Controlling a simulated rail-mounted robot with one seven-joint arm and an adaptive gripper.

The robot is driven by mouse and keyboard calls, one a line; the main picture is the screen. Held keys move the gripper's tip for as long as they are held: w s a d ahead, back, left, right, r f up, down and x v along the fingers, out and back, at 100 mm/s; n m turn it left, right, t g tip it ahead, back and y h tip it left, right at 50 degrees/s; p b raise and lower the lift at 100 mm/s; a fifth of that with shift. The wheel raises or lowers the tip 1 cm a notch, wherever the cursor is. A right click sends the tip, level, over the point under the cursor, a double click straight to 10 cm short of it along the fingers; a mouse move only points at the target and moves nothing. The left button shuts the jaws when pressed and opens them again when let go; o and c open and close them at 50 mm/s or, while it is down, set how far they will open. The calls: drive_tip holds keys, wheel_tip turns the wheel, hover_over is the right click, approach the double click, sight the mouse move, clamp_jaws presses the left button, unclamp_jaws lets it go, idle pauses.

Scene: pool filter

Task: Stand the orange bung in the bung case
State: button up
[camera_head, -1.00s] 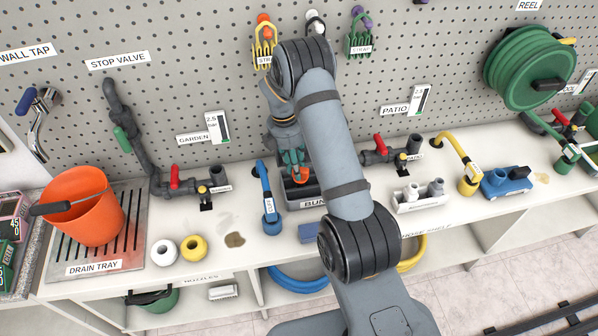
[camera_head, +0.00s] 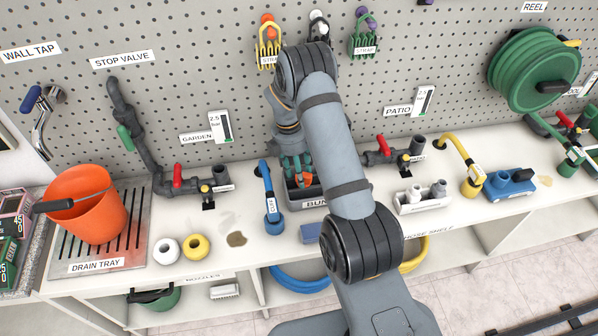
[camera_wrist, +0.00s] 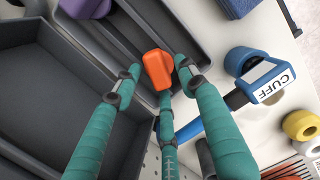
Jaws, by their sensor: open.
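The bung case (camera_head: 312,204) is a dark grey, open box on the bench, and its label is partly covered by my arm. The orange bung (camera_wrist: 158,70) is in a narrow compartment at the case's right part, between my fingertips. Whether it stands fully upright is hard to tell. My gripper (camera_head: 297,172) is over the case with its teal fingers spread. In the wrist view the fingers of my gripper (camera_wrist: 159,78) surround the bung with gaps at the sides. A purple bung (camera_wrist: 85,8) shows at the top edge.
A blue cuff tool (camera_head: 270,200) stands close left of the case. A blue block (camera_head: 310,232) lies in front. A valve with a red handle (camera_head: 383,148) and a light tray (camera_head: 422,202) are to the right. White and yellow rings (camera_head: 182,248) lie at the left front.

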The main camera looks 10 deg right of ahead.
wheel_tip(320, 180, up, 12)
drive_tip(key=a+b, duration=0.1)
drive_tip(key=shift+w+a, duration=0.25)
drive_tip(key=shift+w, duration=0.1)
idle(0.4)
